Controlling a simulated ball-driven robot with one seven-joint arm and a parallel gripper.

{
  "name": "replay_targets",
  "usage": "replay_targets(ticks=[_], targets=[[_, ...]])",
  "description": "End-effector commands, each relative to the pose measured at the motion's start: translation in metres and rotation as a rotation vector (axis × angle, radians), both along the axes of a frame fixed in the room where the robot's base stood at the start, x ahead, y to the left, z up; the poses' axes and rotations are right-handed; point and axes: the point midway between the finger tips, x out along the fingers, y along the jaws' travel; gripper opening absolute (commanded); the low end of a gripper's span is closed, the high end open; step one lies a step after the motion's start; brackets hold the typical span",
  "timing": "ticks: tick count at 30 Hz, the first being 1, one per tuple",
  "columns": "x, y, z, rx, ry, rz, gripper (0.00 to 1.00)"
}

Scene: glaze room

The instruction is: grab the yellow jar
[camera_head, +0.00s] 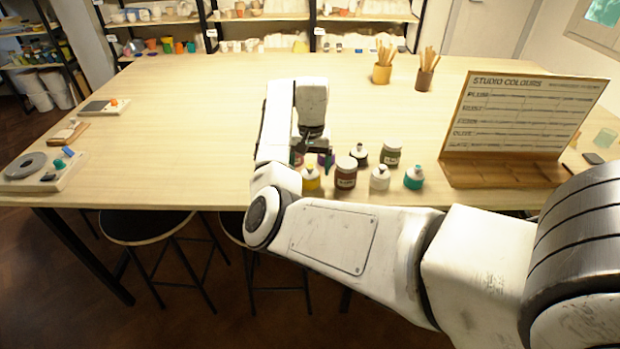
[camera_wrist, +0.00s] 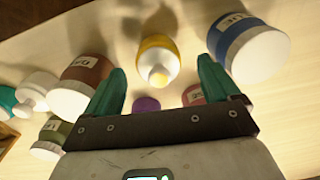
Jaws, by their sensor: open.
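The yellow jar (camera_head: 311,179) stands near the table's front edge, at the left of the visible jars. It has a pale nozzle-like top. In the wrist view the yellow jar (camera_wrist: 157,50) lies ahead, in line with the gap between my two teal fingers. My gripper (camera_head: 316,150) is above the jars in the head view, on the far side of the yellow jar. In the wrist view my gripper (camera_wrist: 160,66) is open with nothing held; how far its tips are from the jar is hard to tell.
A brown jar (camera_head: 346,173) stands close right of the yellow one. White (camera_head: 379,178), teal (camera_head: 413,177), black (camera_head: 359,155) and green (camera_head: 391,153) containers are also near. The wrist view shows blue (camera_wrist: 245,45), red (camera_wrist: 193,94) and purple (camera_wrist: 146,104) ones. A sign board (camera_head: 530,115) stands right.

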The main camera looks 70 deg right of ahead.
Motion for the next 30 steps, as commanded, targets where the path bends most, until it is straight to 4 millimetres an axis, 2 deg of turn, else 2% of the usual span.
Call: replay_targets(ticks=[6,15,30], targets=[[-0.001,-0.002,-0.026,0.002,0.002,0.0,0.89],[-0.001,-0.002,-0.031,-0.001,-0.001,-0.001,0.89],[-0.001,-0.002,-0.031,0.0,-0.001,0.0,0.41]])
